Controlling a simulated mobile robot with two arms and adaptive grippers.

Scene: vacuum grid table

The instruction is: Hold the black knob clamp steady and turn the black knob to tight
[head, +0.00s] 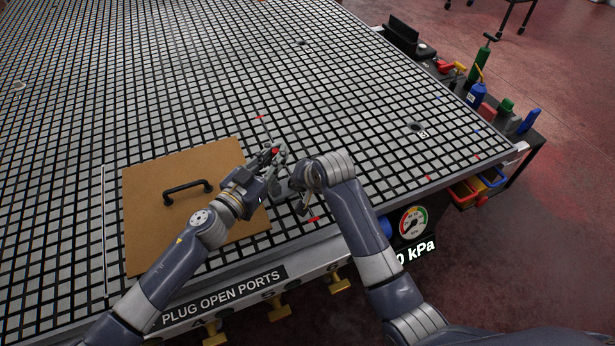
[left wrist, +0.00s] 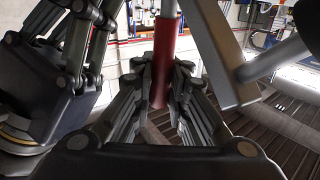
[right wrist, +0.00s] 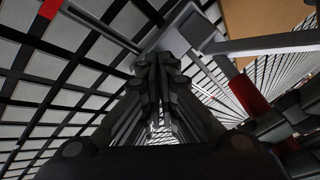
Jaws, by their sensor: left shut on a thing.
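The knob clamp shows as a red cylindrical part (left wrist: 164,60) and a grey bar (left wrist: 225,55) in the left wrist view. My left gripper (head: 274,158) is shut on the red part, above the table's front right area. In the right wrist view the red part (right wrist: 249,95) shows at right, with the grey bar (right wrist: 265,43) crossing above it. My right gripper (head: 298,192) is just right of the left one; its fingertips (right wrist: 157,62) are together, beside a dark grey piece (right wrist: 187,27) of the clamp. I cannot make out the black knob.
A brown board (head: 152,222) with a black handle (head: 187,188) lies on the grid table (head: 340,90), left of my grippers. A pressure gauge (head: 413,222) and yellow valves (head: 278,308) line the front edge. A side shelf (head: 520,140) holds bottles and tools. The grid behind is mostly clear.

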